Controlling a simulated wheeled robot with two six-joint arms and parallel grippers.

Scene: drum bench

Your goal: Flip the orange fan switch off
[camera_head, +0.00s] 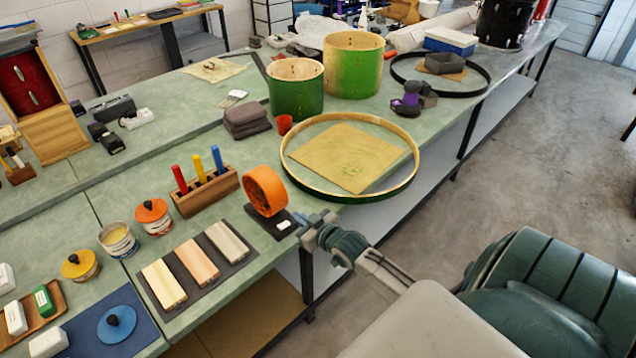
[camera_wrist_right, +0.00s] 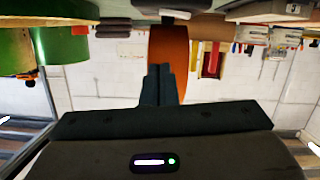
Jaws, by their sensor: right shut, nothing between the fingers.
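The orange fan (camera_head: 264,191) stands on a dark base near the front edge of the green bench in the head view. A small white switch (camera_head: 283,225) shows on the front part of that base. My right gripper (camera_head: 301,222) is shut and empty, just to the right of the switch, with its tip close to the base. I cannot tell whether it touches. In the right wrist view the shut fingers (camera_wrist_right: 160,84) point at the orange fan (camera_wrist_right: 170,50); the switch is hidden there. My left gripper is not in view.
A large drum hoop (camera_head: 418,170) around a tan sheet lies right of the fan. A wooden block (camera_head: 205,190) with coloured handles stands left of it. A dark mat (camera_head: 152,296) with several wooden bars lies in front-left. Green drum shells (camera_head: 296,92) stand behind.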

